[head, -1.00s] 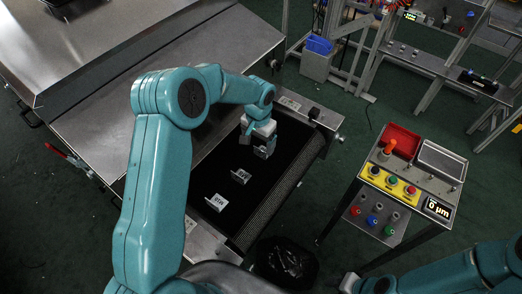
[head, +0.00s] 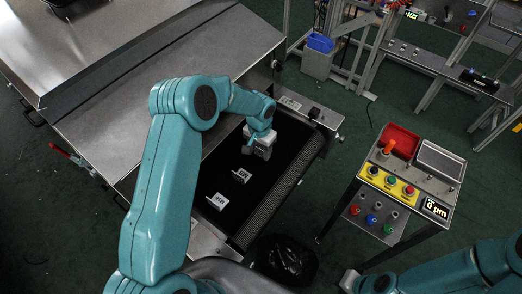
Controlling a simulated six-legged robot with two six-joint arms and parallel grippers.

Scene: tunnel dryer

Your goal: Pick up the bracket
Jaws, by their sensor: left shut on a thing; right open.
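My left gripper (head: 256,151) is over the black conveyor belt (head: 288,150), coming in from the left. It is shut on a bracket, a small grey-white piece that is mostly hidden by the fingers. I cannot tell how far it is above the belt. Two more pale brackets with dark printed marks stand on the belt closer to me: one bracket (head: 241,176) just below the gripper and another bracket (head: 217,201) further down. My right gripper (head: 347,281) is at the bottom edge, open and away from the belt, only partly in view.
The steel dryer housing (head: 150,95) rises left of the belt. A stand on the right carries a red bin (head: 400,141), a grey tray (head: 440,160) and a yellow button panel (head: 392,181). A black-lined bin (head: 284,260) stands below the belt's end. Green floor lies between.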

